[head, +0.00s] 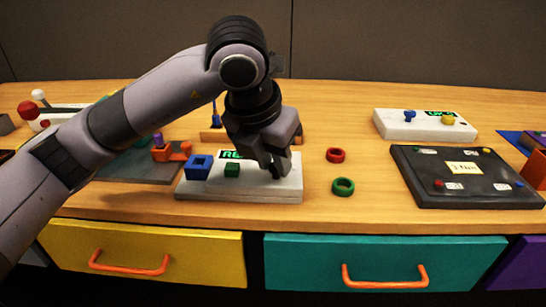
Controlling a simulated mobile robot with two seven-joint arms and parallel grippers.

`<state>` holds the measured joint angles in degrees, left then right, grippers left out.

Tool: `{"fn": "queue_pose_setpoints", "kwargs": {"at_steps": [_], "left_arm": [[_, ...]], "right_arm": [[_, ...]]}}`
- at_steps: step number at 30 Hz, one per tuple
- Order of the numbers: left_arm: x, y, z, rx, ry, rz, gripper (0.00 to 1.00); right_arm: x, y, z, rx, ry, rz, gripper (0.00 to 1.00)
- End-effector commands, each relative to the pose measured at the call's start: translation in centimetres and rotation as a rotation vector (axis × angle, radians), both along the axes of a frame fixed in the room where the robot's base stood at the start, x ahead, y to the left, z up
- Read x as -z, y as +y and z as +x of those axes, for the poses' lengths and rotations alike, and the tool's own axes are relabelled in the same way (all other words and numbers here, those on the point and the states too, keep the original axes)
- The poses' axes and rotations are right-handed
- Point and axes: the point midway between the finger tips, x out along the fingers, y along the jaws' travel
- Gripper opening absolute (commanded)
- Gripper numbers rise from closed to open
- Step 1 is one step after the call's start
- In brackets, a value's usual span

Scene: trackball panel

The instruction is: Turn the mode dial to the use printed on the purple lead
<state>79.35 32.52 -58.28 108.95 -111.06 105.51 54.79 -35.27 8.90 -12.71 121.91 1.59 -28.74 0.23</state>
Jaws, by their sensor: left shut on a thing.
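A white panel (240,213) lies near the table's front edge. It carries a blue square frame (199,167), a green block (232,169) and a green display partly hidden behind my left gripper; only its first letters, which look like "RE", show. My left gripper (275,170) points down at the panel's right part and is shut on a small dark thing there, perhaps a dial; the fingers hide most of it. A small purple piece (158,139) stands by an orange holder at the left. I cannot tell whether it is the purple lead, and no print on it is readable.
A red ring (335,155) and a green ring (343,187) lie right of the panel. A black board (468,188) with a yellow label is further right. Another white panel (424,128) stands behind it. Drawers with orange handles are below the table edge.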

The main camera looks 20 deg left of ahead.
Motion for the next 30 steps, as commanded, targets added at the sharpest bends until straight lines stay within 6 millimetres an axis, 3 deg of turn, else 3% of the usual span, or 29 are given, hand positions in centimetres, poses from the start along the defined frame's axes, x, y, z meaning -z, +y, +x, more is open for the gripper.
{"fn": "queue_pose_setpoints", "kwargs": {"at_steps": [3, 4, 6, 17, 30], "left_arm": [[-0.1, 0.0, 0.0, -0.001, -0.003, -0.001, 0.0], [-0.1, 0.0, 0.0, -0.001, -0.003, -0.001, 0.34], [-0.1, 0.0, 0.0, 0.0, -0.003, -0.001, 0.52], [-0.6, 0.0, -0.2, 0.001, -0.003, -0.001, 0.52], [-6.3, 0.5, -2.4, 0.001, -0.004, -0.001, 0.52]], "right_arm": [[0.0, 0.0, 0.0, 0.001, 0.001, 0.001, 0.48], [0.1, 0.0, 0.0, 0.0, 0.002, 0.001, 0.48], [0.1, 0.0, -0.1, 0.0, 0.003, 0.001, 0.48], [0.3, 0.1, -0.2, 0.002, 0.008, 0.002, 0.48], [0.4, -0.6, -0.5, 0.017, 0.028, 0.0, 0.48]]}}
